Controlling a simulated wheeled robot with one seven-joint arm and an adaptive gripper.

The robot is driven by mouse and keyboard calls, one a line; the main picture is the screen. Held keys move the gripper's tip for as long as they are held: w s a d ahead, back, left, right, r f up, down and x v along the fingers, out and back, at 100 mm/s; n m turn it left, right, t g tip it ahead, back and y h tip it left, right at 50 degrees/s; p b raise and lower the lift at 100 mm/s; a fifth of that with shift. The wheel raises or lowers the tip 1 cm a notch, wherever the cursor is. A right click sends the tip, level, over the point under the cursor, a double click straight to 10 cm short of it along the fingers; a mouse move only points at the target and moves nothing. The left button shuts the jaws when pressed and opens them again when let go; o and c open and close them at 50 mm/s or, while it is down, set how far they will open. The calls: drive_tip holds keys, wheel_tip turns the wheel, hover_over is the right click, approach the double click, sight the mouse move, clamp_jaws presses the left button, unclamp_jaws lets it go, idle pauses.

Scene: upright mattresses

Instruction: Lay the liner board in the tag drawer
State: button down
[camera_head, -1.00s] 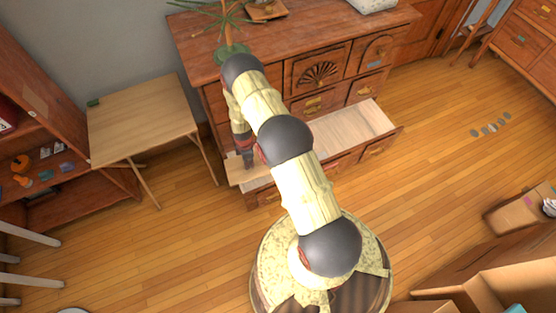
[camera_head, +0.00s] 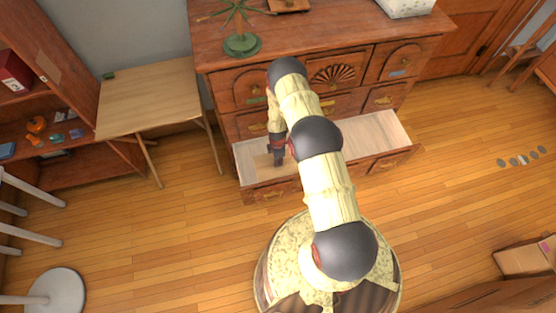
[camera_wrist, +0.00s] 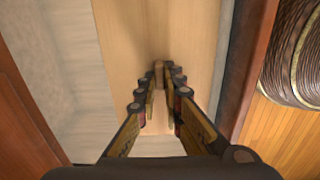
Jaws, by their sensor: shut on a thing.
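The liner board is a flat tan panel, showing in the wrist view (camera_wrist: 125,25) between and beyond my fingers. In the head view a small part of the board (camera_head: 263,160) shows beside my gripper (camera_head: 278,163), inside the outline of the open drawer (camera_head: 370,131). My gripper is shut on the board, with its fingertips meeting at it in the wrist view (camera_wrist: 159,75). The drawer has a pale floor and is pulled out low on the wooden dresser. My arm hides its middle. I cannot tell whether the board touches the drawer floor.
The dresser (camera_head: 330,25) carries a green-based plant (camera_head: 242,44) on top. A light wooden table (camera_head: 150,95) stands at its left, and a shelf with small items (camera_head: 40,125) further left. A round white base (camera_head: 55,293) is at lower left. Flat grey discs (camera_head: 525,160) lie on the right floor.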

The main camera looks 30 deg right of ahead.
drive_tip(key=shift+f+b, duration=4.8)
drive_tip(key=shift+f, duration=3.8)
drive_tip(key=shift+f, duration=0.35)
drive_tip(key=c, duration=1.9)
unclamp_jaws()
drive_tip(key=shift+c, duration=0.9)
drive_tip(key=shift+r, duration=0.1)
drive_tip(key=shift+r+p, duration=0.9)
drive_tip(key=shift+r, duration=0.5)
